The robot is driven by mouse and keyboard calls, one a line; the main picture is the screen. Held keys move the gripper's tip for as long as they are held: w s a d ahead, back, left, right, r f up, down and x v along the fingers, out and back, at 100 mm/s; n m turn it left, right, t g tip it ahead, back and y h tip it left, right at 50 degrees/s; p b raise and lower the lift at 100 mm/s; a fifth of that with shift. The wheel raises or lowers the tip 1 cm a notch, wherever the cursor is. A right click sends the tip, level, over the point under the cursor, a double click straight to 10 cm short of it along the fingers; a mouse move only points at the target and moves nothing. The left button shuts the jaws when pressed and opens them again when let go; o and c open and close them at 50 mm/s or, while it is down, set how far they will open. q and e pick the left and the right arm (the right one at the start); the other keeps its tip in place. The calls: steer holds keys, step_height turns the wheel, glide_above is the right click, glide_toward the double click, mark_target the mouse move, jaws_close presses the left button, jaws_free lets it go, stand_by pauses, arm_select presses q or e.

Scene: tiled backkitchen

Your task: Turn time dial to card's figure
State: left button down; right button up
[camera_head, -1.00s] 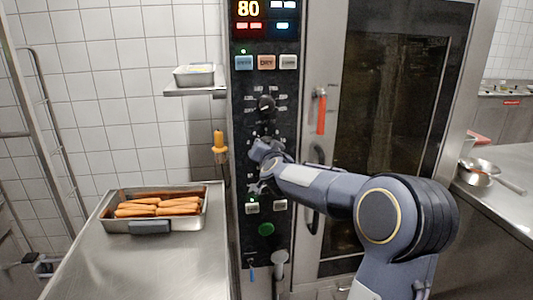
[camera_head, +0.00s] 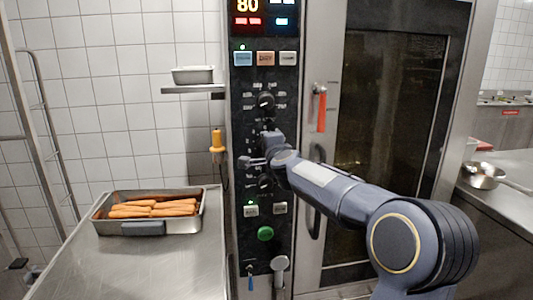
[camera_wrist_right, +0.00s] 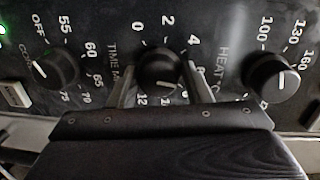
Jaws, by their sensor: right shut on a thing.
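The time dial (camera_wrist_right: 158,68) is a black knob with a white pointer line, on the dark control panel (camera_head: 241,125). In the right wrist view it sits between the two fingers of my right gripper (camera_wrist_right: 160,82), which is shut on it. Its pointer line slants down and to the right; the exact figure it meets is partly hidden by the fingers. Figures 0, 2 and 4 show above the dial and 12 below. In the head view my right gripper (camera_head: 261,148) hides this dial. I cannot make out the card. My left gripper is not in view.
The heat dial (camera_wrist_right: 272,80) and core dial (camera_wrist_right: 55,67) flank the time dial closely. In the head view, a lit display reading 80 (camera_head: 248,6) tops the panel.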

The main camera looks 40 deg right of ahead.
steer(key=m+b, duration=0.2)
steer(key=m, duration=0.1)
steer(key=shift+d+f, duration=0.1)
steer(key=shift+f, duration=0.25)
steer(key=shift+m+t+b, duration=0.3)
steer(key=shift+m+b, duration=0.35)
steer(key=shift+m, duration=0.45)
steer(key=o, duration=0.9)
steer(key=shift+r, duration=0.1)
steer(key=shift+c, duration=0.2)
steer(key=shift+r, duration=0.1)
steer(key=shift+s, duration=0.1)
steer(key=v, duration=0.7)
steer(key=shift+s, duration=0.3)
